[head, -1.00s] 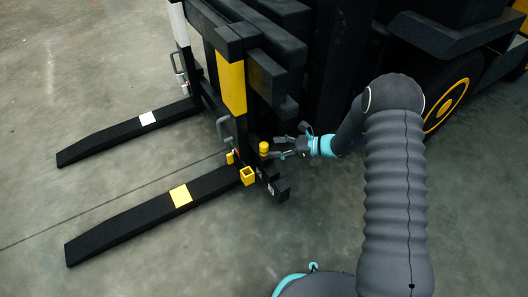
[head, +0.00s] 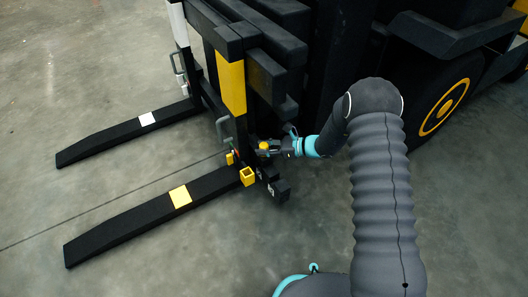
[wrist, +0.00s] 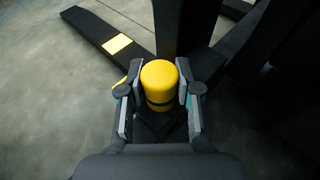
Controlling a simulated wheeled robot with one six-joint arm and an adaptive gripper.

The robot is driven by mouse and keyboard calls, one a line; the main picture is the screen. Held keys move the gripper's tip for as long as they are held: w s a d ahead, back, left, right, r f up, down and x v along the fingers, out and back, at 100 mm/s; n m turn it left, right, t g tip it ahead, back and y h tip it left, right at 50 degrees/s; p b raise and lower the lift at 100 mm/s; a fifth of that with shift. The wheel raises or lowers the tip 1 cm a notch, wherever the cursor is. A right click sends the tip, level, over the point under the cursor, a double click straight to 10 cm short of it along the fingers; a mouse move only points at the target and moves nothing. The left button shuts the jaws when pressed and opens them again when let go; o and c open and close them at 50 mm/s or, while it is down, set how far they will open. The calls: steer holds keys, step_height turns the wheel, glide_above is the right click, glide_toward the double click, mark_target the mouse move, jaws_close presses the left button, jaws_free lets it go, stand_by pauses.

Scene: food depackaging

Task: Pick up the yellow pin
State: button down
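The yellow pin (head: 264,146) stands upright by the inner end of the near fork, beside the black fork carriage. In the wrist view the yellow pin (wrist: 160,80) shows a rounded yellow top and a dark band lower down. My gripper (head: 270,148) reaches in from the right at the pin. In the wrist view my gripper (wrist: 159,88) has one finger on each side of the pin, with thin gaps seeming to remain. The pin's lower end is hidden.
The yellow-marked upright (head: 232,88) rises just beyond the pin. A large wheel (head: 440,108) stands at right.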

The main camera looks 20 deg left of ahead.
step_height(320, 180, up, 10)
steer(key=shift+r+p, duration=0.1)
steer(key=shift+p, duration=0.6)
steer(key=shift+r, duration=0.45)
stand_by(0.3)
